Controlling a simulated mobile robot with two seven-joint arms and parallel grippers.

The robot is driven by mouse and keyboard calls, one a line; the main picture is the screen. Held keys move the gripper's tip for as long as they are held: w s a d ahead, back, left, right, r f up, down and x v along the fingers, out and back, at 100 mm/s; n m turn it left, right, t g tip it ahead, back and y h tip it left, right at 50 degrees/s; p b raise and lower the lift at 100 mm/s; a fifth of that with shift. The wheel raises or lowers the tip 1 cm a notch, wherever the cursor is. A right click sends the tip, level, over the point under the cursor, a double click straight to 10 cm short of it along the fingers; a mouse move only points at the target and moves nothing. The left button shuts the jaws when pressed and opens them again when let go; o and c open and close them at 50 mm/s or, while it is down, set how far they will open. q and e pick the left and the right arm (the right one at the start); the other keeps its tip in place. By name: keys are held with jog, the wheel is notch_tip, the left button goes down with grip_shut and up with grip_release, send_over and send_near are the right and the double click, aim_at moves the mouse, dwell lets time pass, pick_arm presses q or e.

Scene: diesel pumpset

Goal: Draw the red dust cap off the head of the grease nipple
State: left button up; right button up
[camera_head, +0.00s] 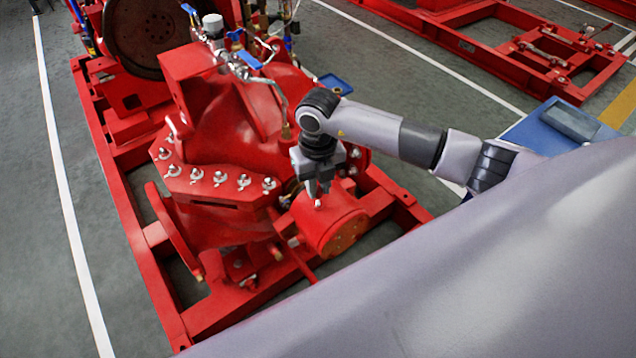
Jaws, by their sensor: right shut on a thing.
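My right gripper (318,199) points down over the top of the red cylindrical housing (336,232) at the front of the pumpset. Its fingers are closed together on a very small thing, taken to be the red dust cap (318,204), of which only a speck shows at the fingertips. The grease nipple cannot be made out; the fingers and the red housing behind make it hard to see. I cannot tell whether the cap is still on the nipple head. My left gripper is not in view.
The red pump casing (225,120) with several bolts rises left of the gripper. The red base frame (131,240) surrounds it on the grey floor. A blue table (530,129) stands at the right, and another red frame (480,50) lies behind. My own pale body fills the lower right.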

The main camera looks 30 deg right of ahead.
jog(key=shift+r+p, duration=1.65)
jog(key=shift+r, duration=0.65)
